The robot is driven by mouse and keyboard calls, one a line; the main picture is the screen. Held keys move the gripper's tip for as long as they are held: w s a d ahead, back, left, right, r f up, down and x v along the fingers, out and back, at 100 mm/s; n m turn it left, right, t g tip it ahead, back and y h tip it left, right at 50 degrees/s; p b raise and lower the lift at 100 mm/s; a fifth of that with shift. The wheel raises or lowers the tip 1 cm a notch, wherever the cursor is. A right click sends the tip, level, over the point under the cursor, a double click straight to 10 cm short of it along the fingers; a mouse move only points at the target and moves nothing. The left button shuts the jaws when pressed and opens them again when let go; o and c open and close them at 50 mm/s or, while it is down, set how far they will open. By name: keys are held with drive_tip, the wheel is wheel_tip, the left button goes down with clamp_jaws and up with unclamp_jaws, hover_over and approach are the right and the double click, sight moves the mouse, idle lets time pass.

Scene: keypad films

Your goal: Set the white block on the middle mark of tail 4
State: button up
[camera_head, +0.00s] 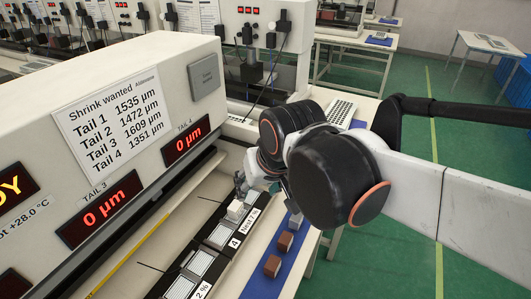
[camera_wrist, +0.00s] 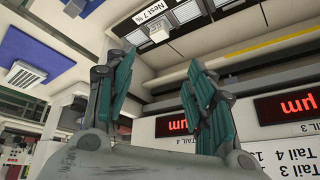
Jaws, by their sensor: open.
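The white block (camera_head: 235,210) sits on the black strip (camera_head: 232,228) beside the label "4 Nest 7 %", over or at the edge of a pale square pad. I cannot tell whether it is centred on a mark. In the wrist view the white block (camera_wrist: 158,33) lies beyond my fingertips, on the strip near the Nest 7 % label (camera_wrist: 130,8). My gripper (camera_wrist: 160,75) is open with nothing between its teal fingers. In the head view my gripper (camera_head: 243,184) shows just behind the block, partly hidden by my arm. The Tail 4 display (camera_head: 186,148) reads 0 µm.
The machine housing (camera_head: 125,75) rises left of the strip; a sheet (camera_head: 112,120) lists shrink values. A blue mat (camera_head: 259,285) on the right bears brown blocks (camera_head: 285,241) and a pale one (camera_head: 296,220). Thin rods (camera_head: 152,267) cross near the strip.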

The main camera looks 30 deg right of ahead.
drive_tip(key=shift+s+f+n+t, duration=0.1)
drive_tip(key=shift+s+n+t, duration=0.35)
drive_tip(key=shift+s, duration=0.6)
drive_tip(key=shift+s+f+n+t, duration=0.1)
drive_tip(key=shift+s+n+t, duration=0.15)
drive_tip(key=shift+s+n, duration=0.55)
drive_tip(key=shift+s+m, duration=0.25)
wheel_tip(320, 180, down, 2)
drive_tip(key=shift+f+b, duration=0.1)
drive_tip(key=shift+b, duration=0.9)
